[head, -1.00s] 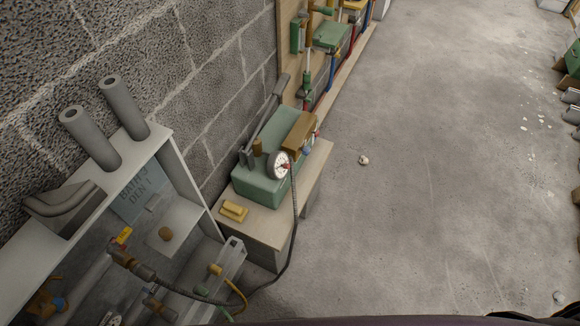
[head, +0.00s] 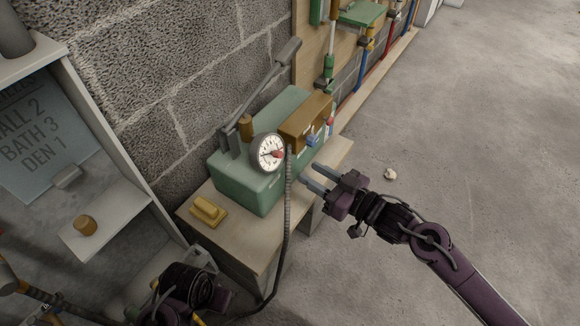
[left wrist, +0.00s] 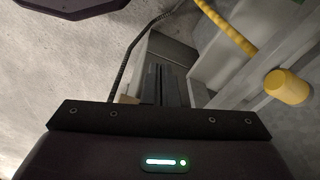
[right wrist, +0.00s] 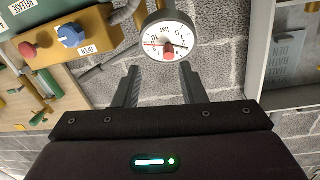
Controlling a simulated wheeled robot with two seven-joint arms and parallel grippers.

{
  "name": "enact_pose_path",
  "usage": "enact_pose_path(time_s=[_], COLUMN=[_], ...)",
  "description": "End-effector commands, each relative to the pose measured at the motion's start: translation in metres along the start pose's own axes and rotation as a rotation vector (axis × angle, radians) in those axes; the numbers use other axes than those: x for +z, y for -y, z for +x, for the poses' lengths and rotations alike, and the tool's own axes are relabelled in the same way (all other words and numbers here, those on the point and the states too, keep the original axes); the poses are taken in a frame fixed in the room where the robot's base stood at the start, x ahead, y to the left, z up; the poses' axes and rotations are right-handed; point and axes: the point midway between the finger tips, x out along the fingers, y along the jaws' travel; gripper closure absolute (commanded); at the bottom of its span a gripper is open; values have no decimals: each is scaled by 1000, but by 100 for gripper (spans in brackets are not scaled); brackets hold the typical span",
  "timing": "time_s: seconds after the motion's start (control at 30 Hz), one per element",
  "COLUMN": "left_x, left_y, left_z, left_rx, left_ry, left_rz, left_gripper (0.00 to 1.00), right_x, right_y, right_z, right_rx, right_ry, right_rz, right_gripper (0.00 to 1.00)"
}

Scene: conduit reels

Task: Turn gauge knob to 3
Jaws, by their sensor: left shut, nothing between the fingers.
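The round white gauge (head: 267,152) stands on the front of a green pump box (head: 262,192), with a small red knob (head: 278,154) on its face. In the right wrist view the gauge dial (right wrist: 165,25) is near the top, with its red knob (right wrist: 168,52) low on the face. The dial's exact reading is too small to tell. My right gripper (head: 309,178) is open and empty, apart from the gauge and to its right; its fingers (right wrist: 160,85) point toward the gauge. My left gripper (left wrist: 165,85) is shut and empty low by the shelf; its fingertips are unclear in the head view.
A brown block (head: 306,122) with blue and red knobs sits beside the gauge. A black hose hangs from the gauge past the bench front. A yellow block (head: 208,210) lies on the bench (head: 245,237). A sign (head: 40,140) reads HALL 2, BATH 3, DEN 1. Open floor lies right.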

Motion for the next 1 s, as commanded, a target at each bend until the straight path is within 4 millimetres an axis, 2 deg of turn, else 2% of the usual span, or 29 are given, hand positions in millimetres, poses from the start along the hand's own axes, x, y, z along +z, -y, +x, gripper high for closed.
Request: enact_pose_path(time_s=[0.17,0.6,0.97,1.0], left_x=[0,-5,-7,-7], left_y=[0,-7,-8,-8], left_z=[-8,-7,-7,-7], left_rx=[-1,9,10,11], left_ry=[-3,-46,-57,-57], left_rz=[4,20,22,22], left_gripper=[100,100,100,100], right_x=[-7,-9,-9,-9], right_y=[11,11,12,12], right_z=[10,72,80,80], right_rx=[-35,-31,-31,-30], right_ry=[-21,-19,-17,-17], right_rz=[-1,-2,-3,-3], right_gripper=[63,63,63,65])
